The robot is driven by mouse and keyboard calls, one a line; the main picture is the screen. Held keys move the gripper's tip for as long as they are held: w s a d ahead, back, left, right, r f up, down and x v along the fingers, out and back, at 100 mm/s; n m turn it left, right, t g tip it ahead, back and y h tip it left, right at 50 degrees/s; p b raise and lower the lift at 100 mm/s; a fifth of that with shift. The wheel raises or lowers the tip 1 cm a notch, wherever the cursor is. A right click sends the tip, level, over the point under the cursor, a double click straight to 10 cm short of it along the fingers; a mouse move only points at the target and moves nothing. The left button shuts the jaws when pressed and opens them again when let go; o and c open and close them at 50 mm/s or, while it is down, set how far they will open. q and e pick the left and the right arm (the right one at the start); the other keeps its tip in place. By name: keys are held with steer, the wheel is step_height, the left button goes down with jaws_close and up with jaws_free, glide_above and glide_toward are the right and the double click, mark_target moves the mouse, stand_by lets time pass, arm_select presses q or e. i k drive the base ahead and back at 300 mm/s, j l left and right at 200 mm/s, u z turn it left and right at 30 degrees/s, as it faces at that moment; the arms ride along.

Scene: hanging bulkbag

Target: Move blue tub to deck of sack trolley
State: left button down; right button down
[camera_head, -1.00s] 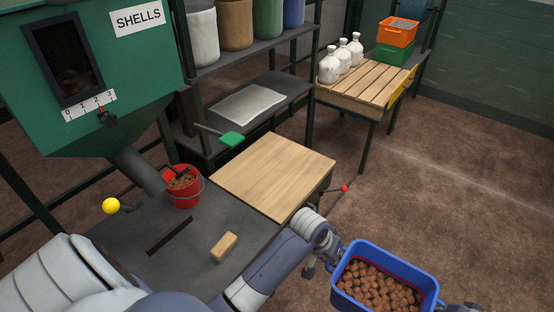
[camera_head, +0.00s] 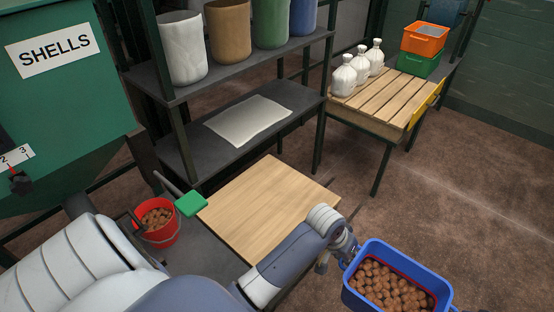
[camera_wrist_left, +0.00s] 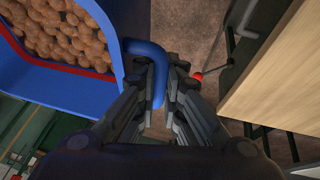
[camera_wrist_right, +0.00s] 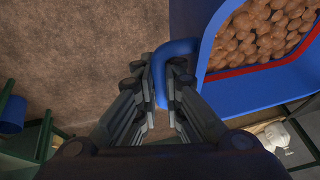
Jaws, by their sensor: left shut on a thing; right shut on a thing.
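The blue tub (camera_head: 354,296) is at the bottom right of the head view, full of brown, nut-like pieces, with a red line along its inner wall. Its side handles show in both wrist views. My left gripper (camera_wrist_left: 153,75) is shut on the tub's handle at one end; it also shows in the head view (camera_head: 345,256). My right gripper (camera_wrist_right: 168,75) is shut on the opposite handle. The tub is held clear of the floor. I cannot clearly make out a sack trolley or its deck in these views.
A red bucket (camera_head: 157,222) sits below the green SHELLS hopper (camera_head: 65,110). Open floor (camera_head: 465,180) lies on the right.

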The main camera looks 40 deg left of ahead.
mark_target(268, 204)
steer(key=i, duration=1.6)
steer(key=i+u, duration=0.35)
steer(key=u, duration=2.6)
